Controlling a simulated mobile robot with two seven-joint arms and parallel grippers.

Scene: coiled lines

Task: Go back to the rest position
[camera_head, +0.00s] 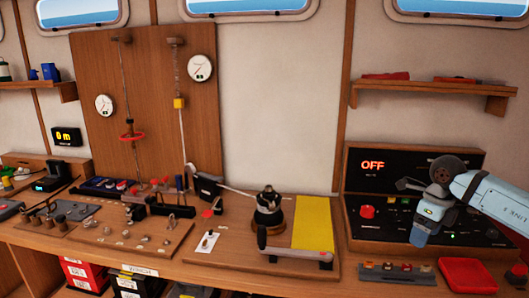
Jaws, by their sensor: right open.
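My right arm reaches in from the right edge, in front of the control panel (365,232). My right gripper (404,185) is open and empty, held in the air before the panel and apart from the things on the bench. My left gripper is not in view. A dark winch (268,207) stands on a wooden board in the middle of the bench, next to a yellow strip (313,222). A grey handle (296,253) lies in front of the winch.
The wooden bench (212,270) runs across the view. A red tray (466,276) lies below my right arm. A tall board (90,70) with gauges and lines stands at the back left. A shelf (434,87) hangs above the panel, which reads OFF.

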